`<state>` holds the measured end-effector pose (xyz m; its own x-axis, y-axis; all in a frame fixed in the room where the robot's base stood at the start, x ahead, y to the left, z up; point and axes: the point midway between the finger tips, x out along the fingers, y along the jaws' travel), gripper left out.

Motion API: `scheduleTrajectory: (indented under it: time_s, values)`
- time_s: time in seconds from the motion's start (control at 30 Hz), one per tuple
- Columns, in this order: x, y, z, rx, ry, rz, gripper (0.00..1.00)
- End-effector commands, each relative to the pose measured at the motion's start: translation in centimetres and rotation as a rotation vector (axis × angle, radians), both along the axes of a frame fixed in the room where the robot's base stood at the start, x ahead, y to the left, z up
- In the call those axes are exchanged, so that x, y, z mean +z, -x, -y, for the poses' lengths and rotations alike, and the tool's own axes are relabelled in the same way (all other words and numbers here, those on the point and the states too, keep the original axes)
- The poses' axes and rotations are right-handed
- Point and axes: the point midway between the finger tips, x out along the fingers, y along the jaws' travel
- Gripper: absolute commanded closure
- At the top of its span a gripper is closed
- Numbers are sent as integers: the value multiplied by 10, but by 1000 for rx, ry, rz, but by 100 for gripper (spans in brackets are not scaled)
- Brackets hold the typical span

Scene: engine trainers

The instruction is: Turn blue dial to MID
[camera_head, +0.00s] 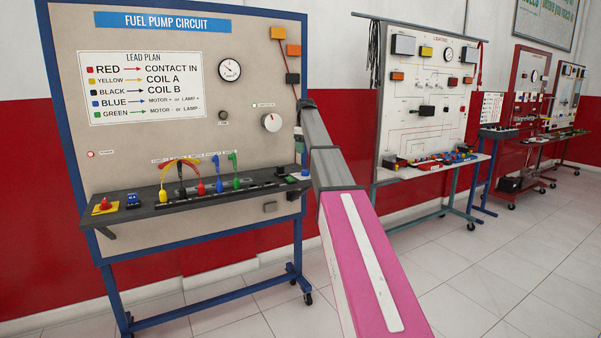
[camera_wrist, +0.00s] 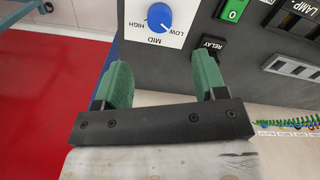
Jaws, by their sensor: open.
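The blue dial (camera_wrist: 159,17) sits on a white plate marked HIGH, MID and LOW at the top of the wrist view. MID is on the side facing my gripper. A small pale mark shows on the dial, but I cannot tell surely which label it points at. In the head view the dial (camera_head: 305,173) looks like a small blue spot at the right end of the shelf. My gripper (camera_wrist: 162,72) is open and empty, its green fingers wide apart, and it is clear of the dial. In the head view my gripper (camera_head: 299,143) is partly hidden by my arm.
A green button (camera_wrist: 232,10) and a RELAY label (camera_wrist: 213,44) lie right of the dial. The grey shelf (camera_head: 135,217) carries several coloured leads in front of the FUEL PUMP CIRCUIT board (camera_head: 165,150). Other trainer boards stand to the right. The tiled floor (camera_head: 520,265) is mostly clear.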

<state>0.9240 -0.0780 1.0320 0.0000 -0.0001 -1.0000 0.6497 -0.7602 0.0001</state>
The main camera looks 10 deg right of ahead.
Motion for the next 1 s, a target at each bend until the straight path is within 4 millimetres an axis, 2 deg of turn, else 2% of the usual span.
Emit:
scheduleTrajectory:
  time_s: [0.6,0.8,1.0]
  values:
    - [-92,1,0,0,0,-1,35]
    - [-104,0,0,0,0,0,35]
    - [-105,0,0,0,0,0,35]
